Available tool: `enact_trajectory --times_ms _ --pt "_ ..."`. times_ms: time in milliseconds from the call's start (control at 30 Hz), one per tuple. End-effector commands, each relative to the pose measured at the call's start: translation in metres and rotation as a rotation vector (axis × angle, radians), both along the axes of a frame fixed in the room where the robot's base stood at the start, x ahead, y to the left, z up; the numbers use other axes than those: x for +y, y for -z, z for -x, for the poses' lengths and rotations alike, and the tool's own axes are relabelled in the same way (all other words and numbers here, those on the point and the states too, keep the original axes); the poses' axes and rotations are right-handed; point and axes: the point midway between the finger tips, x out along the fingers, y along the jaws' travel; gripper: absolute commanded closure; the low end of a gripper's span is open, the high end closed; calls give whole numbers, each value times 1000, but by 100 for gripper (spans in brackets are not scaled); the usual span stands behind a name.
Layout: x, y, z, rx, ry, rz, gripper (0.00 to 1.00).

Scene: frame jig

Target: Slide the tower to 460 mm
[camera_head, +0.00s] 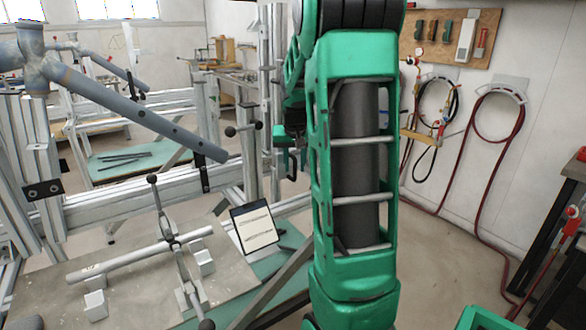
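An upright aluminium tower (247,165) stands on the horizontal rail (130,198) of the jig, left of my green arm. A clamp lever with dark ball knobs (243,129) sits on its upper part. Another upright (42,180) stands at the left end of the rail, by the grey frame tubes. I cannot read a millimetre scale on the rail. My gripper (290,160) is mostly hidden behind my arm; only dark parts show, close to the right of the tower. Whether it touches the tower or is open cannot be told.
A grey tube (140,115) slants across the left above the rail. A bench plate (130,258) carries a cross-shaped tube fixture (150,255). A tablet (254,226) stands beside it. Hoses (497,150) hang on the right wall. Floor (435,265) right of my arm is clear.

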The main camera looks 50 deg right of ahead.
Motion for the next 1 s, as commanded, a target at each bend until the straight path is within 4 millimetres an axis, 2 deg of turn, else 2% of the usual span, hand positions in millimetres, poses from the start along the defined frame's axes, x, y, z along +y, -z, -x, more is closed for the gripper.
enact_trajectory --times_ms 200,467,600,1000 --pt "-4 12 -3 -1 0 -1 71" --pt "-4 13 -3 -1 0 -1 71" --pt "-4 13 -3 0 0 0 100" --pt "-1 13 -8 0 -14 0 100"
